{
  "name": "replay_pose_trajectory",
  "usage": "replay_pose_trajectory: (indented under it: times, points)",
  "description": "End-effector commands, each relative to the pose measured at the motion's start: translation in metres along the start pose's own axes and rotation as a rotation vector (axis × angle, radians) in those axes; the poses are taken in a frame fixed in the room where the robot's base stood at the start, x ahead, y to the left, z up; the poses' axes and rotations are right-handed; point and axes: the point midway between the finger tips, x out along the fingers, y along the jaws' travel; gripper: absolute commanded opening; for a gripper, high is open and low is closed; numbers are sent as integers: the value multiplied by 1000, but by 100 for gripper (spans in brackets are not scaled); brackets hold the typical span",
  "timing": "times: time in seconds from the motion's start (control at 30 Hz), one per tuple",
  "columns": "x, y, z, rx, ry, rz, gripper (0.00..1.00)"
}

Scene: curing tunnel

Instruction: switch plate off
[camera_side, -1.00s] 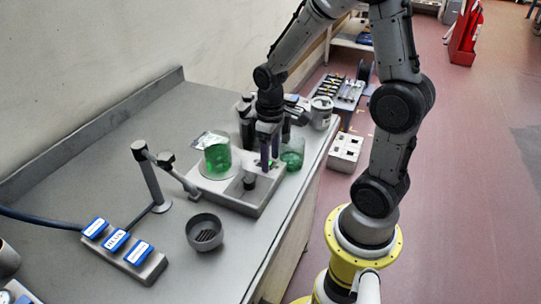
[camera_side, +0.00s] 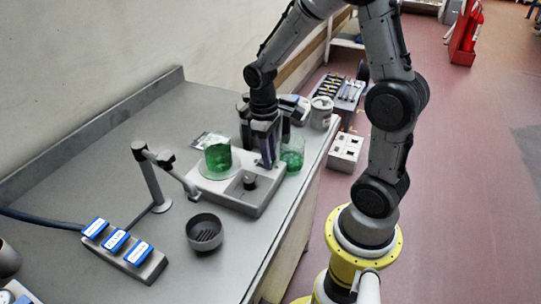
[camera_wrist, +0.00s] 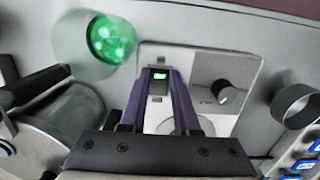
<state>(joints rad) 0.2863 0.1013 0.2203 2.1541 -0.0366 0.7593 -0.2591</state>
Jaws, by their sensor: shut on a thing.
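The plate (camera_side: 215,198) is a grey box with a pale round top. It stands on the bench with a black knob (camera_side: 249,182), which also shows in the wrist view (camera_wrist: 226,92). A beaker of green liquid (camera_side: 217,160) stands on its round top. A small green-lit switch (camera_wrist: 159,75) shows on its panel. My gripper (camera_side: 268,164) is down at the panel, beside the knob. In the wrist view the purple fingers (camera_wrist: 160,78) flank the lit switch and are shut on it. The exact contact is partly hidden by the fingers.
A second beaker with green liquid (camera_side: 292,158) stands close beside my gripper, off the plate. A grey bowl (camera_side: 204,232), a jointed stand (camera_side: 152,180) and a block with blue labels (camera_side: 124,250) are on the bench. Bare bench lies in front of the bowl.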

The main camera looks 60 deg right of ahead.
Motion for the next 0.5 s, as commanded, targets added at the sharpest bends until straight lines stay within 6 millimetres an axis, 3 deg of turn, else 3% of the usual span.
replay_pose_trajectory:
  times: [0.23, 0.5]
  points:
    - [-2, 0, -6, 0, -141, 1, 0]
    - [-2, 0, -6, 1, -163, 2, 0]
